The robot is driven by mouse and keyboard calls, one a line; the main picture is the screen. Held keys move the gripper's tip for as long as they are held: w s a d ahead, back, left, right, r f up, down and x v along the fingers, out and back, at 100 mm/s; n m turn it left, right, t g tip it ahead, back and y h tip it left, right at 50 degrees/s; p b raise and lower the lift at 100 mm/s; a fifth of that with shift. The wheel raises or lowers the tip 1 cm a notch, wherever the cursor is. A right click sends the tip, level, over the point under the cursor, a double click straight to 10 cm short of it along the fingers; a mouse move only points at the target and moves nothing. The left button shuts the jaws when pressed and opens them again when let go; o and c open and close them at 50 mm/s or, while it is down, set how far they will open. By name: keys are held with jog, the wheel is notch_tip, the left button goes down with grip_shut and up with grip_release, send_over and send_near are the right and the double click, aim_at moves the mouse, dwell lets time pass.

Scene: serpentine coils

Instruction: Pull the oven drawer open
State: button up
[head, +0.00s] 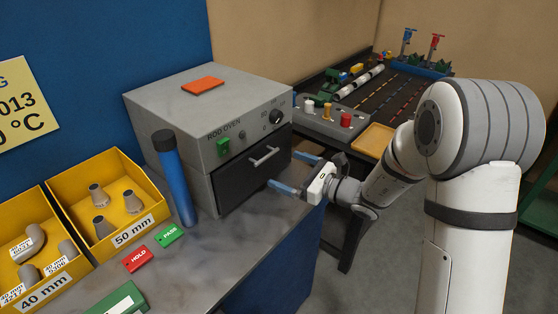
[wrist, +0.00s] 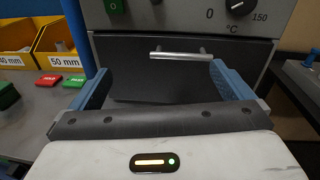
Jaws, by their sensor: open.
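The rod oven (head: 180,110) is a grey box on the bench. Its dark drawer (head: 240,178) is shut in the front face, with a silver bar handle (head: 264,156). In the wrist view the handle (wrist: 181,56) lies ahead, between the blue fingers and beyond their tips. The drawer (wrist: 140,85) fills the middle of that view. My gripper (head: 289,170) is open and empty in front of the drawer, its blue fingers apart. It also shows in the wrist view (wrist: 160,72). The fingers do not appear to touch the handle.
A blue cylinder (head: 174,178) stands upright left of the oven. Yellow bins (head: 75,185) with grey fittings, a red HOLD tag (head: 138,259) and a green PASS tag (head: 169,234) are on the bench at left. An orange plate (head: 203,85) lies on the oven. A dark table (head: 400,72) stands behind right.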

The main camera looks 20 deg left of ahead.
aim_at(267, 157)
jog(key=w+a, duration=0.1)
jog(key=a, duration=0.1)
jog(key=w+a+f+m+t+p, duration=0.1)
jog(key=w+a, duration=0.1)
jog(key=a, duration=0.1)
jog(key=w+a+m+t+p, duration=0.1)
jog(key=w+a, duration=0.1)
jog(key=shift+w+a+f, duration=0.15)
jog(key=shift+f, duration=0.15)
jog(key=shift+c, duration=0.2)
